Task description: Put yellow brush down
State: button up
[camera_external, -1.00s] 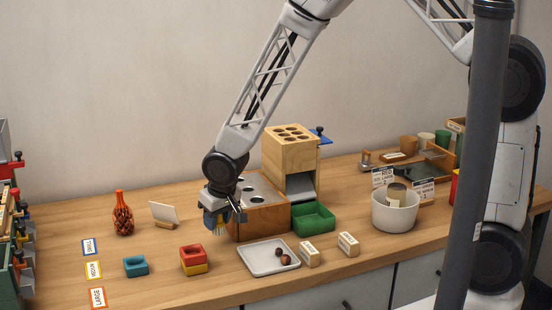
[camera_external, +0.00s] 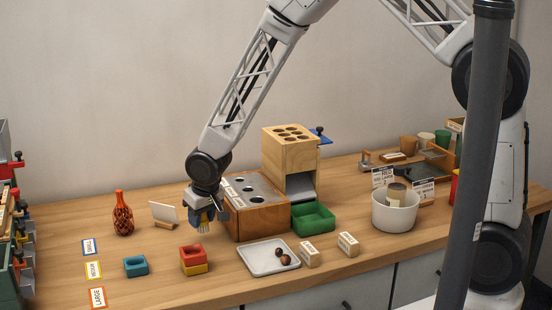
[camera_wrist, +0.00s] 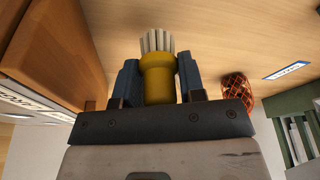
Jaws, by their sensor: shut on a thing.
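The yellow brush (camera_wrist: 158,78) sits between the two blue fingers of my gripper (camera_wrist: 155,80) in the wrist view, its pale bristles pointing away from the gripper. In the external view my gripper (camera_external: 203,216) is shut on the brush and hangs just left of the wooden box with round holes. The pale bristles (camera_external: 203,228) show below the fingers, pointing down. They appear to be a little above the table, though whether they touch it is hard to tell.
The wooden holed box (camera_external: 262,222) is close on the right. A red and yellow block (camera_external: 193,259) stands in front, with a white tray (camera_external: 255,265) to its right. A card stand (camera_external: 163,214) and an orange patterned vase (camera_external: 123,214) are on the left.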

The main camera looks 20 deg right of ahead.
aim_at(203, 219)
jog(key=shift+f, duration=1.5)
jog(key=shift+f, duration=0.15)
jog(key=o, duration=0.9)
jog(key=shift+v, duration=6.1)
jog(key=shift+w, duration=0.1)
